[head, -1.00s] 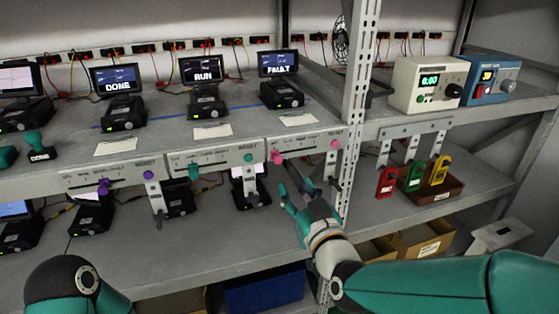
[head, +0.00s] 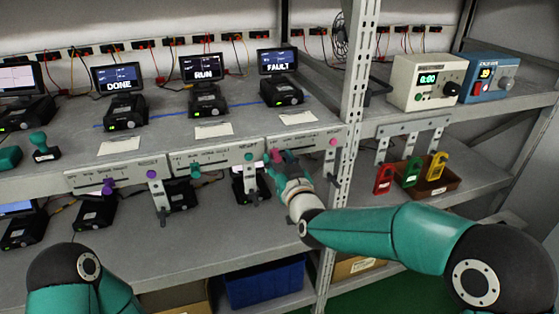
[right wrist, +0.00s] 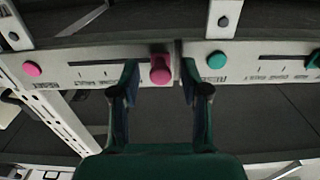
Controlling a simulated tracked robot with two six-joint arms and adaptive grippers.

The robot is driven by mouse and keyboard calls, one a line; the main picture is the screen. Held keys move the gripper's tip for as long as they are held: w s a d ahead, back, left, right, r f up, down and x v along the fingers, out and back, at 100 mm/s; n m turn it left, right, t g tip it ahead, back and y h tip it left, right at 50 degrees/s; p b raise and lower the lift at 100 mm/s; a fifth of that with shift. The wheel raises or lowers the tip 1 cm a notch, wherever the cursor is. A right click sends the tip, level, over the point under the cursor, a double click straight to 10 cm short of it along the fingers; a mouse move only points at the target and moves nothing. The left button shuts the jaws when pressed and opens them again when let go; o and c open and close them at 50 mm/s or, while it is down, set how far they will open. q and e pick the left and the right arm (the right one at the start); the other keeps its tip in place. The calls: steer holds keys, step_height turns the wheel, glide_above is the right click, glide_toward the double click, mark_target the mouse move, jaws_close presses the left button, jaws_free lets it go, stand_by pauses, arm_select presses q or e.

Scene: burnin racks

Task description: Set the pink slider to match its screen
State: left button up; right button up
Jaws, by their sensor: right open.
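The pink slider knob (right wrist: 160,70) sits at one end of its slot in the right wrist view, close to the seam between two panels. In the head view the pink slider (head: 276,155) is partly hidden by my right gripper (head: 285,168). In the right wrist view my right gripper (right wrist: 160,80) is open, with one finger on each side of the knob and a gap on both sides. The screen (head: 278,61) above that panel reads FAULT. My left gripper is out of view; only part of my left arm shows.
A pink button (right wrist: 32,69) is at the other end of the same panel. A teal button (right wrist: 216,60) and a teal slider (head: 195,171) are on the neighbouring panel. A metal upright (head: 352,120) stands right of the pink panel. Coloured lockout tags hang further right.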

jaws_close()
